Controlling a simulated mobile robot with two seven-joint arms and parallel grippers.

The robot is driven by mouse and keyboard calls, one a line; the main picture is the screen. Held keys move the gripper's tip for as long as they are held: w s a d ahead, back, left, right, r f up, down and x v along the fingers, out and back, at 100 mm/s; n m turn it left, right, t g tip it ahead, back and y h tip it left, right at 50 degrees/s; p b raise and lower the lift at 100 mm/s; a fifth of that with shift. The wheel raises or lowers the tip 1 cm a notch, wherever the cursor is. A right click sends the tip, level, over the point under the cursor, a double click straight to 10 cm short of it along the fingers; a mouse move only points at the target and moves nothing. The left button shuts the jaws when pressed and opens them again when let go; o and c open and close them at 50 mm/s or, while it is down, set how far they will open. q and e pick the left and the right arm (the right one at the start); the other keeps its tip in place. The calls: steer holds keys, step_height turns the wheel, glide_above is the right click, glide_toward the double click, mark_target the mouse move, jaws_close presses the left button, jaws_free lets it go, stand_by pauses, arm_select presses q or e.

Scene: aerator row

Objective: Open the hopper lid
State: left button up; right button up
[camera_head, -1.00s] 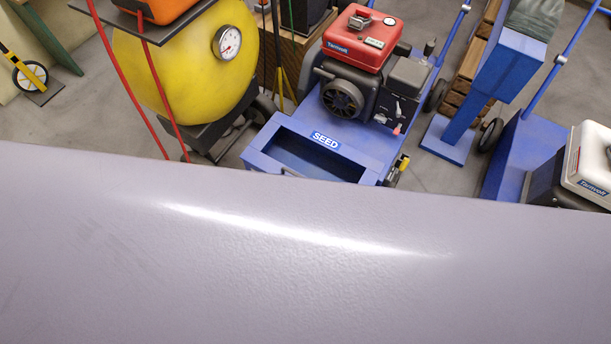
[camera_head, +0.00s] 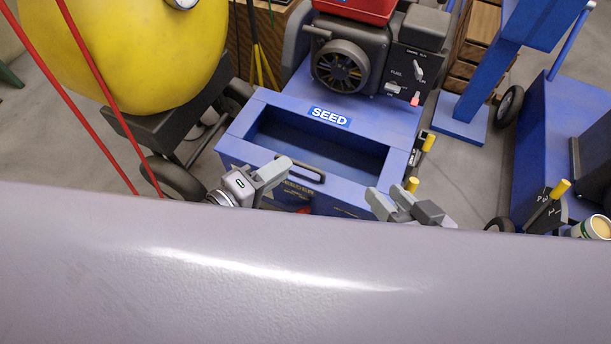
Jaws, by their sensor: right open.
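The blue seed hopper (camera_head: 237,136) is in the middle of the head view, with a white-on-blue SEED label (camera_head: 329,117) at its back edge. Inside its rim is a dark blue rectangular recess; I cannot tell whether this is the open hopper or a sunken lid. A dark bar handle (camera_head: 300,171) is at the front edge.
A black engine with a red tank (camera_head: 357,8) stands behind the hopper. A yellow tank (camera_head: 140,60) on a wheeled cart and red hoses are at the left. Yellow-tipped levers (camera_head: 428,143) stick up at the hopper's right side. Another blue machine (camera_head: 540,140) is at the right.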

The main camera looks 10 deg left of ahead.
mark_target(301, 163)
arm_select(q)
steer(key=f+b, duration=0.1)
steer(key=w+f+n+b, duration=0.1)
steer(key=f, duration=0.1)
steer(key=shift+d+f, duration=0.1)
steer(key=shift+f, duration=0.1)
steer(key=shift+n+h, duration=0.3)
steer(key=shift+n, duration=0.3)
steer(key=x, duration=0.2)
steer(key=b+x, duration=0.1)
steer(key=x, duration=0.1)
steer(key=b+x, duration=0.1)
steer(key=x, duration=0.1)
steer(key=shift+w+f, duration=0.1)
steer(key=shift+f, duration=0.2)
steer(key=shift+w+d+b, duration=0.3)
steer(key=shift+w+d, duration=0.1)
steer(key=shift+w, duration=0.05)
arm_select(e)
steer(key=shift+a+f+n+y, duration=0.15)
steer(key=shift+a+f+y, duration=0.1)
steer(key=shift+f, duration=0.4)
steer(key=shift+a+f+n+y, duration=0.15)
steer(key=shift+a+f+y, duration=0.1)
steer(key=shift+f, duration=0.35)
arm_select(q)
jaws_close()
